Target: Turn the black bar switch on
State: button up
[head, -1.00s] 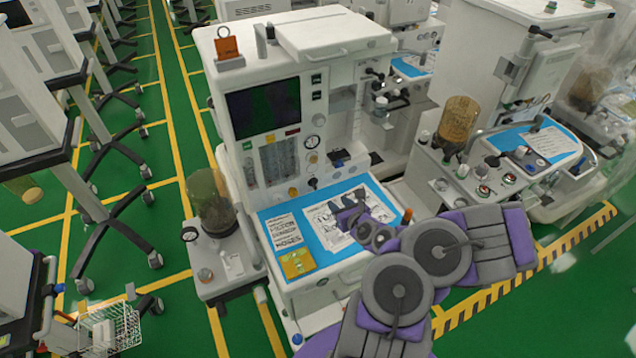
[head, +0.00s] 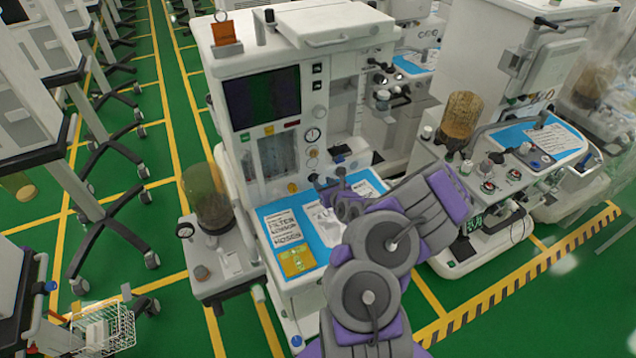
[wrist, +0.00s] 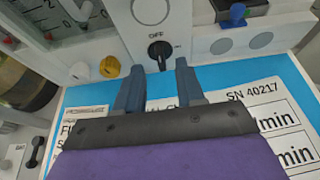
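The black bar switch (wrist: 160,54) is on the white front panel of the anaesthesia cart (head: 335,60). In the wrist view its bar stands close to upright, with the word OFF above it and a small label to its right. My gripper (wrist: 158,66) is open, its two blue-grey fingers apart, one to each side of the bar's lower end. I cannot tell whether they touch it. In the head view my gripper (head: 328,184) is in front of the lower panel, and the switch is hard to make out there.
A blue work surface with printed sheets (head: 284,230) lies below my gripper. A brown canister (head: 207,196) stands at the cart's left; another cart (head: 520,65) stands to the right.

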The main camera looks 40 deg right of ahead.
aim_at(316, 178)
jog(key=x, duration=0.4)
jog(key=shift+f+b, duration=0.15)
jog(key=shift+b, duration=0.25)
jog(key=shift+w+d+f, duration=0.1)
jog(key=shift+w+d, duration=0.05)
jog(key=shift+w, duration=0.5)
grip_shut()
